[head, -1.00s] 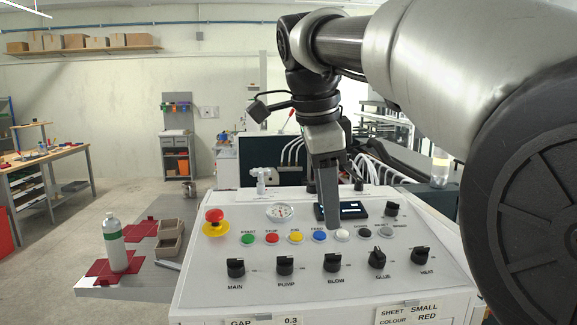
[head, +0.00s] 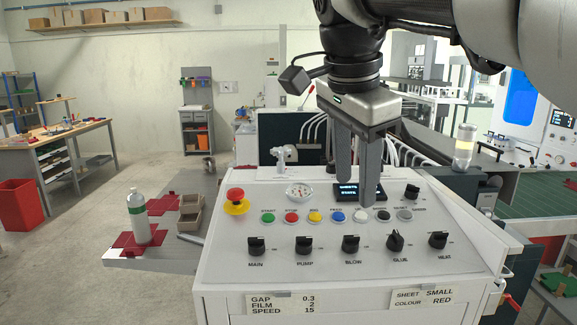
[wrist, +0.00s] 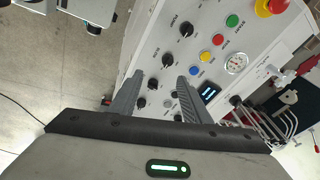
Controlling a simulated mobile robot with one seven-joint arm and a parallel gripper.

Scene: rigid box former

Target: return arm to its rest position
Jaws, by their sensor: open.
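My gripper (head: 360,190) hangs over the white control panel (head: 225,275), with its two grey fingers pointing down and spread apart. Nothing is between the fingers. In the head view the fingers overlap the small dark display (head: 346,188) and end near the row of coloured buttons; whether they touch the panel cannot be told. In the wrist view the open fingers (wrist: 157,90) also show above the panel, with black knobs (wrist: 187,31) beside and beyond them. My arm reaches in from the upper right of the head view.
A red emergency button (head: 236,194) and a gauge (head: 299,191) stand up from the panel. A beacon (head: 464,150) stands at right. Open floor lies at left.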

